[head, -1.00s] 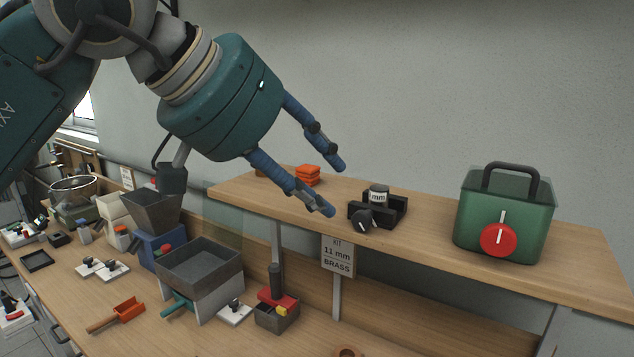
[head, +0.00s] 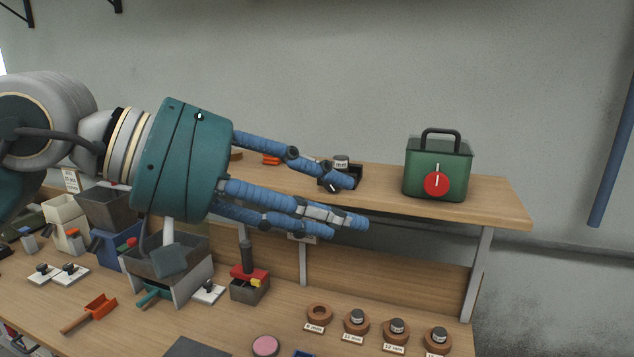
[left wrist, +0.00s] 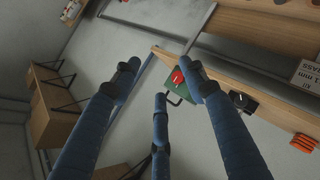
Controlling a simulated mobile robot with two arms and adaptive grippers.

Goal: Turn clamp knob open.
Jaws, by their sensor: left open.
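The black clamp (head: 356,176) stands on the raised wooden shelf with a grey cylinder marked "mm" (head: 341,161) in it. Its black knob is mostly hidden behind my fingers in the head view. In the left wrist view the clamp (left wrist: 243,103) shows right of the fingers, with a white mark on its dark knob. My left gripper (head: 349,207) is open and empty, its three fingers spread. In the head view its upper fingertip overlaps the clamp; I cannot tell whether they touch. My right gripper is out of view.
A green box (head: 420,165) with a red knob (head: 436,184) and black handle stands farther right on the shelf (head: 495,205). An orange stack (head: 271,160) lies left of the clamp. Below, the bench holds labelled brown rings (head: 319,313), a grey hopper and a red-topped block (head: 249,284).

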